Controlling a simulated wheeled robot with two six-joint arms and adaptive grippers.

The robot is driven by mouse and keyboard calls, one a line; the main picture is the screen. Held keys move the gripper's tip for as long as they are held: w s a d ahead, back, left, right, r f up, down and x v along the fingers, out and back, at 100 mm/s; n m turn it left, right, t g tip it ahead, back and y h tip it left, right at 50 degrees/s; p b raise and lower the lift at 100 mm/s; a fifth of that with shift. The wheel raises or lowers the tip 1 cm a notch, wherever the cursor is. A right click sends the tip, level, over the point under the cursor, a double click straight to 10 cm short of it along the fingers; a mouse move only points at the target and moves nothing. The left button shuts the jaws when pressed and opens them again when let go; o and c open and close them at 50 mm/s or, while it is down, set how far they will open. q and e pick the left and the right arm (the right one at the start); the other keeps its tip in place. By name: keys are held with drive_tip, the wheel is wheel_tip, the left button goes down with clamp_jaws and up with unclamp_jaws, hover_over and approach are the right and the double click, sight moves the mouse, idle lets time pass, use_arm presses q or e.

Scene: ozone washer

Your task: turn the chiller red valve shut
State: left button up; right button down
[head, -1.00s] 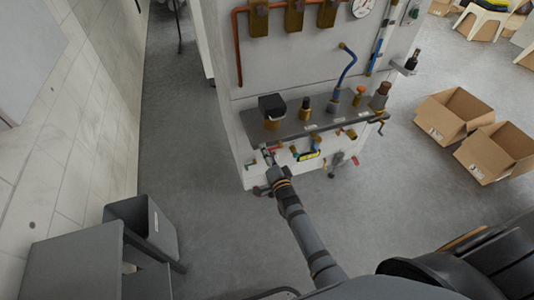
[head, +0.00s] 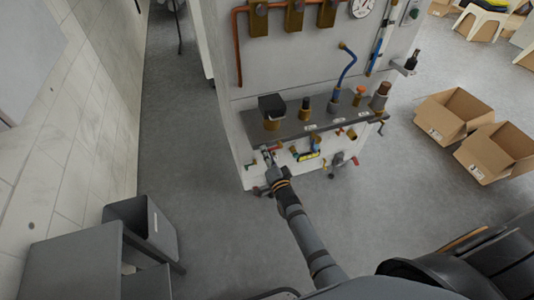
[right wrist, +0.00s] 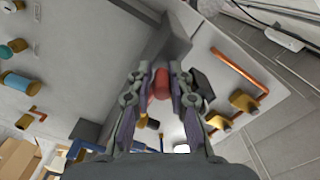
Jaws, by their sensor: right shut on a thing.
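The red valve (right wrist: 160,84) shows in the right wrist view as a rounded red handle between my fingers. My right gripper (right wrist: 160,76) is shut on it, with a finger on each side. In the head view my right gripper (head: 267,156) reaches the lower left of the machine's white front panel, just below the dark shelf. A small red part (head: 276,148) shows beside the fingertips there, but how far the handle is turned is too small to tell. The fingers hide part of the valve. My left gripper is not in view.
The machine's dark shelf (head: 310,122) carries several fittings above the gripper. A yellow-banded fitting (head: 308,156) and other red-handled fittings sit to the right. Open cardboard boxes (head: 452,110) stand on the floor at right. A grey bin (head: 150,228) stands at lower left.

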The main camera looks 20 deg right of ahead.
drive_tip(key=d+f+n+b, duration=0.4)
drive_tip(key=d+f+n, duration=0.1)
drive_tip(key=n, duration=1.2)
drive_tip(key=shift+w+d, duration=0.2)
drive_tip(key=shift+d, duration=0.2)
drive_tip(key=shift+f+n, duration=0.1)
drive_tip(key=shift+n, duration=0.3)
drive_tip(key=c, duration=1.3)
unclamp_jaws()
drive_tip(key=shift+s+f, duration=0.1)
